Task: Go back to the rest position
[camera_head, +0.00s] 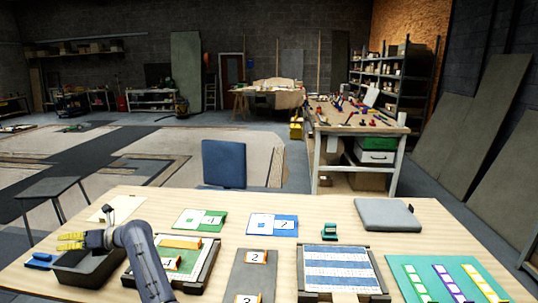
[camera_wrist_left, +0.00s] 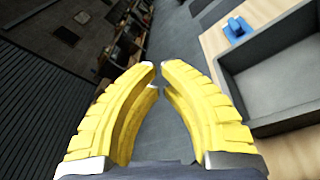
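My left gripper (camera_head: 60,241) has yellow ribbed fingers and points to the left, above the dark grey bin (camera_head: 88,274) at the table's left end. In the left wrist view, the left gripper (camera_wrist_left: 158,67) has its fingers curved towards each other, with a narrow gap between the tips and nothing held. My left arm comes in from the bottom of the head view, in front of part of the left panel tray (camera_head: 205,268). My right gripper is not in view.
Blue pieces (camera_head: 38,261) lie left of the bin. Across the wooden table are a striped panel (camera_head: 338,262), number cards, a grey slab (camera_head: 388,215) and a teal board (camera_head: 440,268). Bare wood shows between them. A blue chair (camera_head: 224,163) stands behind.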

